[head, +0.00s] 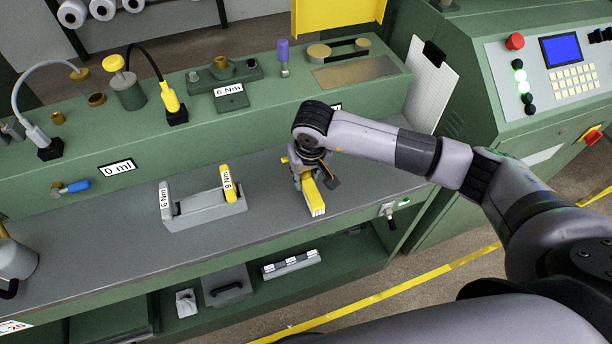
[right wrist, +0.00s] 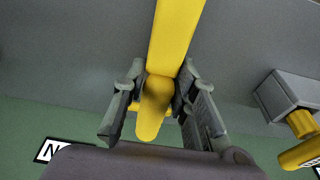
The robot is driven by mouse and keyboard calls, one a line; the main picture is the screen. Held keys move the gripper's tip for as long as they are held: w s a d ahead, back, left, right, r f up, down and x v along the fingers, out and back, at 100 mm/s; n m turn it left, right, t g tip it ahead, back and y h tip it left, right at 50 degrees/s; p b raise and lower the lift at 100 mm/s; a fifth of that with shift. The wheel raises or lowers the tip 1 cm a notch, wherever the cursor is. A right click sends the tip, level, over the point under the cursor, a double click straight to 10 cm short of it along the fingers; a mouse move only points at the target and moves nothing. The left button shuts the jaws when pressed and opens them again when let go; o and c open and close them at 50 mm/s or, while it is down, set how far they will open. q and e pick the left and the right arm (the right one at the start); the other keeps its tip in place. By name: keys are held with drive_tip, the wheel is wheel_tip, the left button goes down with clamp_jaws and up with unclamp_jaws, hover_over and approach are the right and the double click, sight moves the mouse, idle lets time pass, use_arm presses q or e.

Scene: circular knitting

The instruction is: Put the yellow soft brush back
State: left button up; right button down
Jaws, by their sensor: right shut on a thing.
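The yellow soft brush (head: 314,197) has a yellow body and a pale bristle end that points toward the bench's front edge in the head view. My right gripper (head: 307,178) is shut on it, over the right part of the grey bench top (head: 275,215). In the right wrist view the yellow brush (right wrist: 175,45) runs between the two dark fingers of my right gripper (right wrist: 160,95). I cannot tell whether the brush touches the bench top. My left gripper is not in view.
A grey holder (head: 208,212) with 6 Nm and 9 Nm labelled tools stands left of the brush. A green ledge (head: 270,120) behind carries oilers, a purple-handled tool (head: 284,55) and small fixtures. A control panel (head: 550,75) is at right. Bench top between holder and brush is clear.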

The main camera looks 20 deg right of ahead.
sight(309, 184)
drive_tip(key=shift+f, duration=0.8)
drive_tip(key=c, duration=1.3)
unclamp_jaws()
drive_tip(key=shift+r, duration=0.6)
drive_tip(key=r+b, duration=0.1)
drive_tip(key=r, duration=0.2)
drive_tip(key=s+r, duration=0.1)
drive_tip(key=r, duration=0.2)
drive_tip(key=s+r+b, duration=0.1)
drive_tip(key=r, duration=0.2)
drive_tip(key=shift+r+b, duration=0.25)
drive_tip(key=shift+b, duration=0.1)
drive_tip(key=shift+s+r, duration=0.15)
drive_tip(key=shift+r, duration=0.55)
